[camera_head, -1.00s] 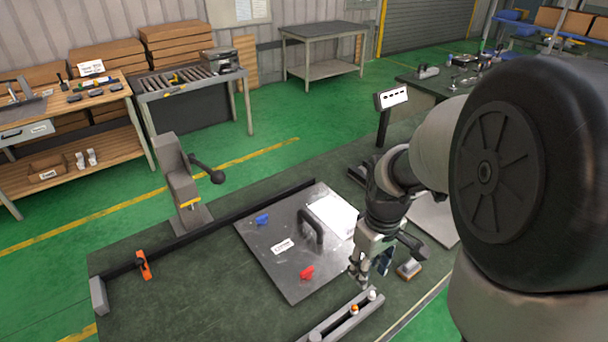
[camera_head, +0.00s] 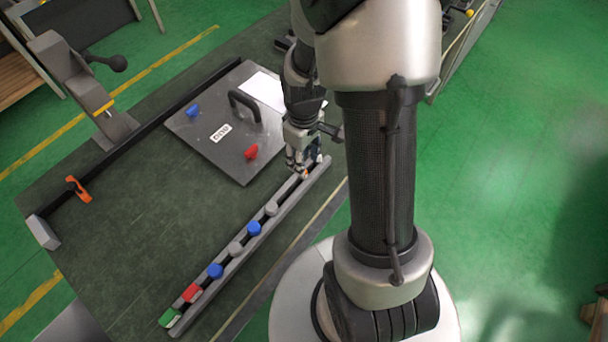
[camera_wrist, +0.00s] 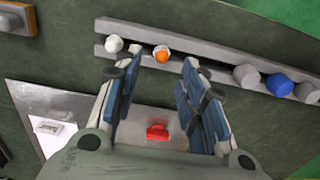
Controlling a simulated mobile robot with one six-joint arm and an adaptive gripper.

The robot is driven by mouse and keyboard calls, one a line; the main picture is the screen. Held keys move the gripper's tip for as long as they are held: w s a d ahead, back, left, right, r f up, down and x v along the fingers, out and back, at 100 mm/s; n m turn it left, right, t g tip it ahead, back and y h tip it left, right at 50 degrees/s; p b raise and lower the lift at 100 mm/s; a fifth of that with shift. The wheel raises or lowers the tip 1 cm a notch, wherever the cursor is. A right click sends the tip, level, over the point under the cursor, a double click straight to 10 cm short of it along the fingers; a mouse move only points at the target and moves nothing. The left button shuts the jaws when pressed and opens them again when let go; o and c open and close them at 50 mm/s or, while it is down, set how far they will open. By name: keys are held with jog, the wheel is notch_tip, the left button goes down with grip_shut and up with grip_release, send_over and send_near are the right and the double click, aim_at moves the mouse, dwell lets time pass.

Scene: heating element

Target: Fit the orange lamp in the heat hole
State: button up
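The orange lamp (camera_wrist: 161,54) sits in the grey rail (camera_wrist: 219,69), beside a white lamp (camera_wrist: 114,43). In the head view the orange lamp (camera_head: 306,175) is a small spot near the rail's far end, close to my fingers. My gripper (camera_head: 298,166) points down there, beside the metal plate (camera_head: 190,140). In the wrist view my gripper (camera_wrist: 152,75) has its two fingers wide apart, with nothing between them. The orange lamp lies ahead of the gap, and I cannot tell the height above it. I cannot make out the heat hole.
The rail also holds grey, blue (camera_head: 254,228), red (camera_head: 192,293) and green (camera_head: 170,317) pieces. The plate carries a black handle (camera_head: 246,103), a blue knob (camera_head: 193,110) and a red knob (camera_head: 251,151). An orange-handled item (camera_head: 78,189) lies at the left. The table's left front is clear.

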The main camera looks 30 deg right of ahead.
jog(key=f+b, duration=0.1)
jog(key=f, duration=0.3)
jog(key=shift+s+b, duration=0.2)
jog(key=shift+b, duration=0.15)
jog(key=shift+f, duration=0.5)
jog(key=shift+r, duration=0.1)
jog(key=shift+c, duration=0.2)
jog(key=c, duration=0.8)
